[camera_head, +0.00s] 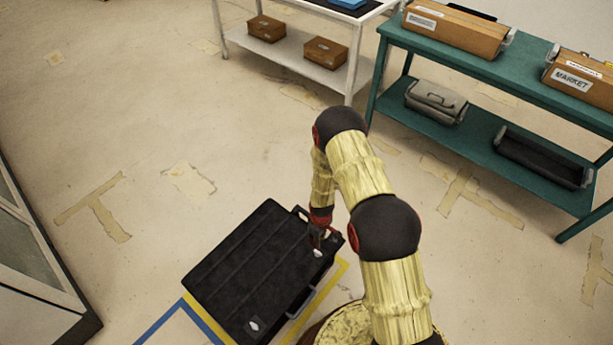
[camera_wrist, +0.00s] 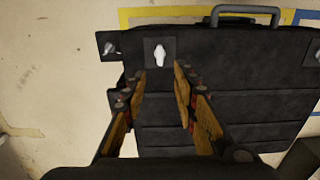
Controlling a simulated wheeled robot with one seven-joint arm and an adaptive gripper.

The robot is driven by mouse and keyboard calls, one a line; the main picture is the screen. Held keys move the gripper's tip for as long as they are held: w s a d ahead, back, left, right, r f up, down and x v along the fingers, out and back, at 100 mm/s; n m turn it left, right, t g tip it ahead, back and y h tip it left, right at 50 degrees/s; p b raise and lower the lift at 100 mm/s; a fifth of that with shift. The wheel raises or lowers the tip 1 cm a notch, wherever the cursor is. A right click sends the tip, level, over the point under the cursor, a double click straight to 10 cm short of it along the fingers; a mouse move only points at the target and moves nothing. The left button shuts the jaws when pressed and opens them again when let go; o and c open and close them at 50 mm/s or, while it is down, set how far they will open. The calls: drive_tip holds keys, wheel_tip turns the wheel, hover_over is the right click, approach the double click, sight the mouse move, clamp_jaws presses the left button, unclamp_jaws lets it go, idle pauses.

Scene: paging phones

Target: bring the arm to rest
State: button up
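My gripper (camera_wrist: 160,75) is open in the wrist view, with a clear gap between its two fingers and nothing held. It points down over a black case (camera_wrist: 215,105), close to a pale metal latch (camera_wrist: 160,54) seen just beyond the fingertips. I cannot tell whether the fingertips touch the case. In the head view my arm bends over and reaches down, with the gripper (camera_head: 321,232) at the right end of the black case (camera_head: 245,265). The case lies on the floor with its lid shut; its carry handle (camera_wrist: 246,12) shows in the wrist view.
Yellow and blue tape (camera_head: 180,312) marks the floor around the case. A teal shelf table (camera_head: 480,135) with boxes stands at the upper right, and a white shelf table (camera_head: 290,60) stands behind. A cabinet (camera_head: 35,260) stands at the left. Open floor lies between.

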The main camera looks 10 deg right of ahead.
drive_tip(key=s+r+m+g, duration=0.3)
drive_tip(key=s+r, duration=0.2)
drive_tip(key=s, duration=0.5)
drive_tip(key=s+r+m+t+p, duration=0.1)
drive_tip(key=s+r+t, duration=0.2)
drive_tip(key=r, duration=1.7)
drive_tip(key=s+r+m+t+p, duration=0.1)
drive_tip(key=s+r, duration=0.3)
drive_tip(key=r, duration=1.6)
drive_tip(key=s+r+m+t, duration=0.2)
drive_tip(key=s+r+t, duration=0.2)
drive_tip(key=r, duration=1.7)
drive_tip(key=shift+s+t+p, duration=0.3)
drive_tip(key=shift+s+p, duration=0.05)
drive_tip(key=shift+p, duration=0.05)
